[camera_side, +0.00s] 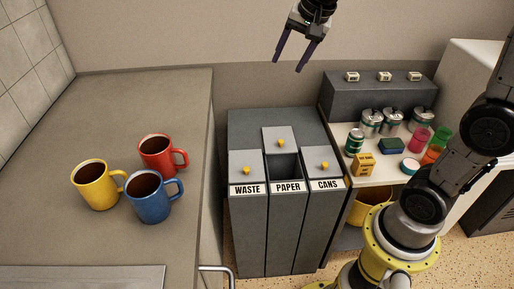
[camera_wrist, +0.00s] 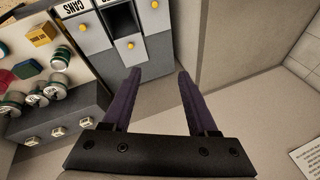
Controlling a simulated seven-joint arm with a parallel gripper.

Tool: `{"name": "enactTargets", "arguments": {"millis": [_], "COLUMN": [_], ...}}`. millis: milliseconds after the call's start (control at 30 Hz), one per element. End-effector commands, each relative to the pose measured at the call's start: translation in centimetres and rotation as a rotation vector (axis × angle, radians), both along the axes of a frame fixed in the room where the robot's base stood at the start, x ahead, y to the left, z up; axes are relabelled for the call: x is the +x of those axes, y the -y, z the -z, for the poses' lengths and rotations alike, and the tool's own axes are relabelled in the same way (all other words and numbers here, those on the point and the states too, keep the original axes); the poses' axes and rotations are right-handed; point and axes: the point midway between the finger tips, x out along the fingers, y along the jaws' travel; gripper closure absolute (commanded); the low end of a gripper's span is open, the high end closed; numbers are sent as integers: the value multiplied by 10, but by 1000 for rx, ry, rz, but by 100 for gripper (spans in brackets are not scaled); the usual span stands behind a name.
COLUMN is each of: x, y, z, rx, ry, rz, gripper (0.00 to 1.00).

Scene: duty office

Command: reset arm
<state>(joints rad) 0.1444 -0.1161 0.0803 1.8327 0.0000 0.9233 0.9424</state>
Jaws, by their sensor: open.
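My gripper (camera_side: 296,53) hangs in the air at the top of the side view, above and behind the bins. Its two dark purple fingers are spread apart, with nothing between them. In the wrist view my gripper (camera_wrist: 156,75) is also open and empty. Its fingers point toward the wall and the bins, and it touches nothing.
Waste (camera_side: 247,213), paper (camera_side: 288,225) and cans (camera_side: 326,211) bins stand below; the paper lid (camera_side: 279,139) is slid back. A counter (camera_side: 100,245) with yellow (camera_side: 98,190), red (camera_side: 155,152) and blue (camera_side: 150,208) mugs is left. A cluttered shelf (camera_side: 371,178) is right.

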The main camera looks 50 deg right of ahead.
Motion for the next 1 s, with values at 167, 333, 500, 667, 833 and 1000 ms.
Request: {"name": "enactTargets", "arguments": {"millis": [167, 333, 500, 667, 833, 1000], "x": [-72, -134, -184, -210, -213, -213], "y": [-30, -47, -54, -55, -55, -55], "z": [-18, -9, 18, 52, 60, 59], "rx": [-84, -181, -282, -357, -407, -425], "ry": [69, 110, 115, 60, 36, 35], "rz": [-217, -433, -648, -835, -957, -992], "gripper": [41, 41, 41, 41, 41, 41]}}
